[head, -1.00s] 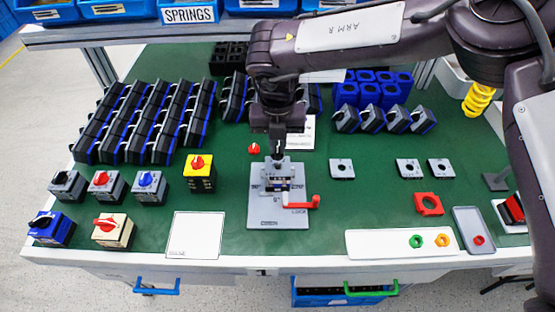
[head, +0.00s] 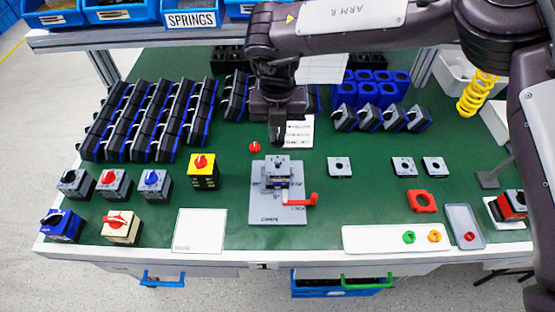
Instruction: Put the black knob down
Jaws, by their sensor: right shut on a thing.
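My right gripper (head: 276,128) points down above the green table, over and just behind the grey fixture (head: 277,207) with its red crank handle. It is shut on the black knob (head: 276,141), a small dark shape at the fingertips that hardly stands out from the dark fingers. The knob is in the air, apart from the fixture. A grey switch part (head: 278,167) sits in the fixture's clamp. My left gripper is not in view.
A small red knob (head: 254,147) lies left of the gripper. Finished switches (head: 203,171) stand at the front left. A white sheet (head: 200,230) lies at the front.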

